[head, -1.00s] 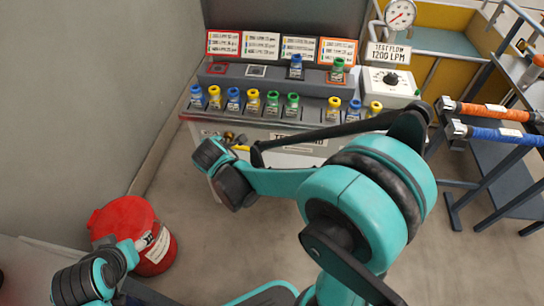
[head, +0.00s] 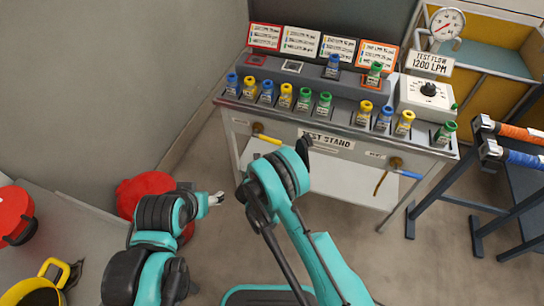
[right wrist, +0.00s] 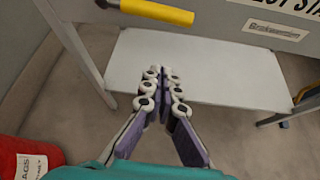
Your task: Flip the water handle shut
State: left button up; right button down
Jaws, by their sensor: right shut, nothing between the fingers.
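The test stand (head: 400,140) has two lever valves on its front panel. The left valve has a yellow handle (head: 268,138) lying roughly level, pointing right. The right valve has a blue handle (head: 410,175), also pointing right, and a brass spout hanging below. I cannot read which is marked water. In the right wrist view the yellow handle (right wrist: 158,11) crosses the top. My right gripper (right wrist: 163,72) is shut and empty, below that handle, with the white lower shelf behind it. My arm hides it in the head view. My left gripper (head: 217,198) is away at the left; its fingers are too small to judge.
Several coloured bottles (head: 305,98) stand along the stand's top. A red container (head: 145,190) is on the floor at left, and a yellow pot (head: 35,290) is at lower left. A rack with orange and blue rollers (head: 520,157) is at right. Floor before the blue handle is clear.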

aim_at(270, 140)
jog(key=b+x, duration=0.1)
jog(key=x, duration=0.8)
pick_arm(q)
jog(key=shift+f+b, duration=0.55)
jog(key=shift+f, duration=0.15)
pick_arm(e)
jog(key=r, duration=0.4)
jog(key=shift+w+d, duration=0.25)
jog(key=shift+d, duration=0.05)
pick_arm(q)
jog(key=shift+w, duration=0.1)
pick_arm(e)
notch_tip(270, 140, up, 2)
jog(key=shift+w+d+r+n+h, duration=0.1)
jog(key=shift+w+r+n+h, duration=0.1)
jog(key=shift+n+h, duration=0.3)
